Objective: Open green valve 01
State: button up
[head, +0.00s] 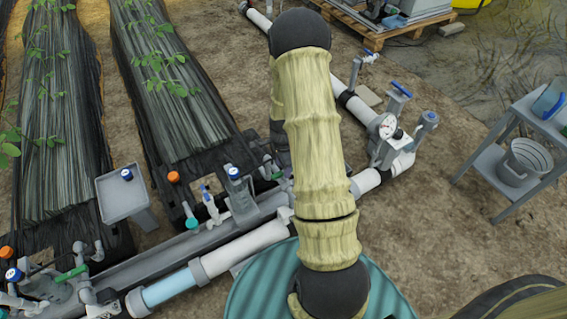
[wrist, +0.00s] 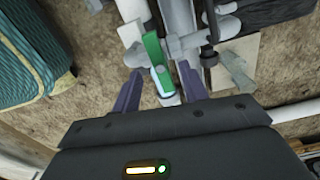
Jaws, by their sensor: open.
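In the wrist view a green valve handle (wrist: 153,48) sits on grey pipework, its lighter near end between the tips of my gripper (wrist: 160,84). The two dark fingers are apart, one on each side of that end. I cannot tell whether either finger touches it. In the head view one green handle (head: 70,274) lies at the lower left, and part of another (head: 277,175) shows just left of my arm. No number is readable on them. My gripper is hidden in the head view behind my arm.
Blue-knobbed fittings (head: 235,174) and a gauge (head: 387,126) stand close to my arm. A teal ribbed tank (head: 250,293) is below it; a grey bench (head: 520,150) stands right. Bare soil (head: 440,230) lies between.

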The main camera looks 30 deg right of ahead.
jog(key=shift+n, duration=0.6)
jog(key=shift+f, duration=0.15)
jog(key=shift+f+b, duration=0.85)
jog(key=shift+f, duration=1.3)
